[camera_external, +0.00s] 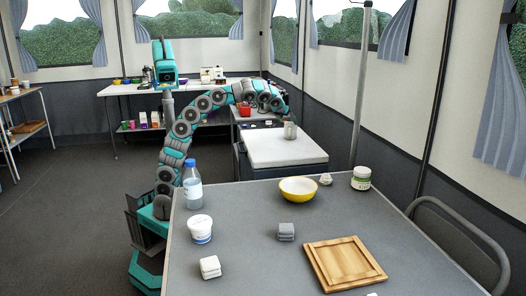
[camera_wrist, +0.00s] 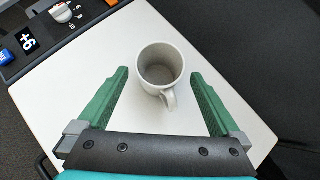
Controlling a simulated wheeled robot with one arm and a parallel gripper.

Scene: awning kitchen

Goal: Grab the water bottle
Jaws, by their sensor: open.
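The water bottle (camera_external: 192,185) is clear with a blue cap and a label. It stands upright at the left edge of the grey table, beside my arm's base. It is not in the wrist view. My gripper (camera_wrist: 159,73) is open and empty. Its green fingers point towards a light grey mug (camera_wrist: 162,68), which lies between the fingertips in the picture. In the external view my gripper (camera_external: 283,113) is out over the white counter, above the mug (camera_external: 290,130) and far from the bottle.
The grey table (camera_external: 240,260) holds a white tub (camera_external: 200,229), a yellow bowl (camera_external: 298,189), a white jar (camera_external: 361,178), a grey block (camera_external: 286,232) and a wooden board (camera_external: 343,264). The white counter (camera_external: 285,148) is mostly clear. A pole (camera_external: 359,100) stands behind the table.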

